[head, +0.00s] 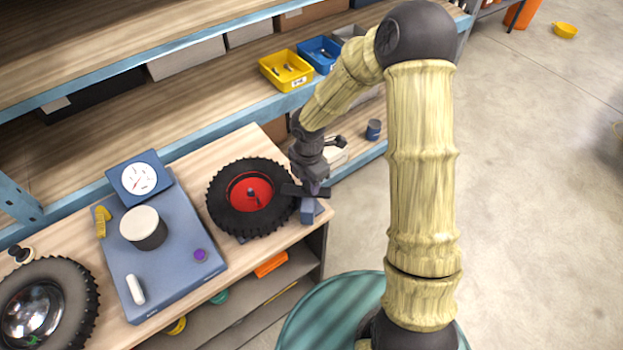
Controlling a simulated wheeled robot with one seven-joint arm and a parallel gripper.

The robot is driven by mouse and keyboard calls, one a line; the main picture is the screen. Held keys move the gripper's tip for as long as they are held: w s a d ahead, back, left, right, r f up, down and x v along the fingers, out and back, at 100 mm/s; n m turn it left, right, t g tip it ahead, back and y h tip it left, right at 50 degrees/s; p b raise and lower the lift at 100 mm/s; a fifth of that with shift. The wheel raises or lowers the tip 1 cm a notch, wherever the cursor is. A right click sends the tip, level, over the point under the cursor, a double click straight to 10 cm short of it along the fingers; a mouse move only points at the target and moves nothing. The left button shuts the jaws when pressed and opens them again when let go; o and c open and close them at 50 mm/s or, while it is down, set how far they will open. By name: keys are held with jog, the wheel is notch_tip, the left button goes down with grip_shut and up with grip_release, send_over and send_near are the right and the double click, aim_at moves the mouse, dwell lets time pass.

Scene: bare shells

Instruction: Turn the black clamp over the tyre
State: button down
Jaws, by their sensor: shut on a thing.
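The tyre (222,204) is black and knobbly with a red hub, and lies flat near the right end of the wooden bench. The black clamp (294,190) is a dark bar at the tyre's right edge, above a small blue block (308,213). Its left end reaches the tyre's rim; I cannot tell whether it touches. My gripper (314,184) points down at the clamp and is shut on it. The fingers and part of the clamp are small, dark and hard to tell apart.
Left on the bench are a blue-grey scale (180,265) with a dial (139,178) and a white-topped cylinder (143,227), and another wheel (62,280). Shelves behind hold yellow (286,70) and blue (319,54) bins. The floor at right is mostly clear.

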aim_at(309, 185)
jog(key=shift+w+r, duration=0.1)
jog(key=c, duration=0.9)
grip_release()
jog(key=shift+c, duration=0.2)
notch_tip(309, 185, up, 17)
jog(key=b, duration=0.2)
jog(key=shift+r, duration=0.15)
